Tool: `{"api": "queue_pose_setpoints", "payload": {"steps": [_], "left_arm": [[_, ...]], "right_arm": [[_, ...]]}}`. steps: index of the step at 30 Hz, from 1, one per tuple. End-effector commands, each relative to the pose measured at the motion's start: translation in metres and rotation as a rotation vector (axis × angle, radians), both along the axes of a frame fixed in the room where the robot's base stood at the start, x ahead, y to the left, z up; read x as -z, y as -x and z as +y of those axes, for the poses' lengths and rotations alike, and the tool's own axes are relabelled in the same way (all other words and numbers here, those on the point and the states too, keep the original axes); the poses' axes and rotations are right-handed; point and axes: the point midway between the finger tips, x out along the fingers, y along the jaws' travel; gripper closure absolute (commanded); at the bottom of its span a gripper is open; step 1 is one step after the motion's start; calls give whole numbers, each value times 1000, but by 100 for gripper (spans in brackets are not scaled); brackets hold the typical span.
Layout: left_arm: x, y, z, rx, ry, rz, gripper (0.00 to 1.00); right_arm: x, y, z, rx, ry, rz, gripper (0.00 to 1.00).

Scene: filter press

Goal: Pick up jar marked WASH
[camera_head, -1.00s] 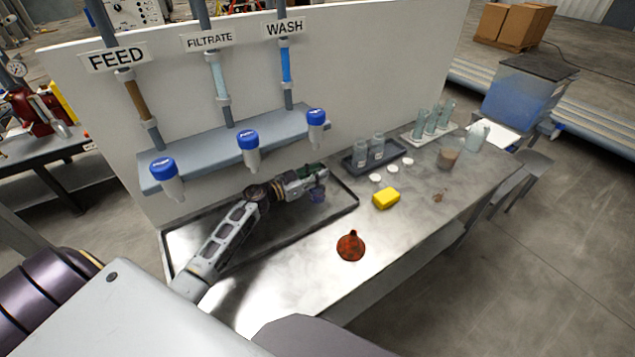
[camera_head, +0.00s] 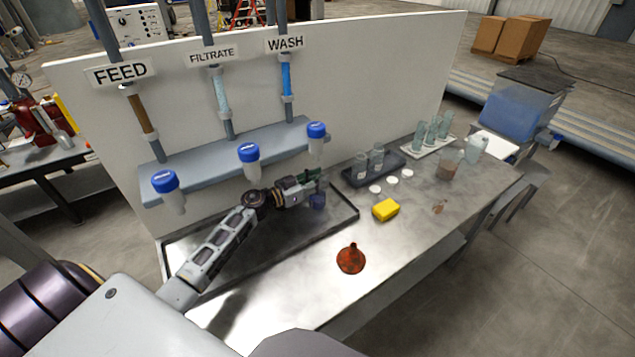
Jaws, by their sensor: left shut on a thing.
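My left gripper (camera_head: 314,187) is shut on a small jar (camera_head: 317,201) with dark blue contents, over the right end of the black-rimmed tray (camera_head: 268,246). The jar is below the blue-capped WASH tap (camera_head: 316,131), with a gap between them. It looks about upright. No marking on it can be read, and the gripper hides its upper part. The WASH sign (camera_head: 286,44) is on the white panel above a tube with blue liquid. My right gripper is not in view.
FEED (camera_head: 164,182) and FILTRATE (camera_head: 248,153) taps hang left of WASH.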

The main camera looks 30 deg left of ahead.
Motion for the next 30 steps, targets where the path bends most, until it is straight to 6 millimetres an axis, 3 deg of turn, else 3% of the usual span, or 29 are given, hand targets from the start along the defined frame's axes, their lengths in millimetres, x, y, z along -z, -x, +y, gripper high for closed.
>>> {"api": "queue_pose_setpoints", "payload": {"steps": [3, 30], "left_arm": [[-9, 0, 0, 0, -1, -2, 100], [-6, 55, 32, -1, 2, 1, 100]], "right_arm": [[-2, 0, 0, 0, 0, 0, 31], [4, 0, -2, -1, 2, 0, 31]]}}
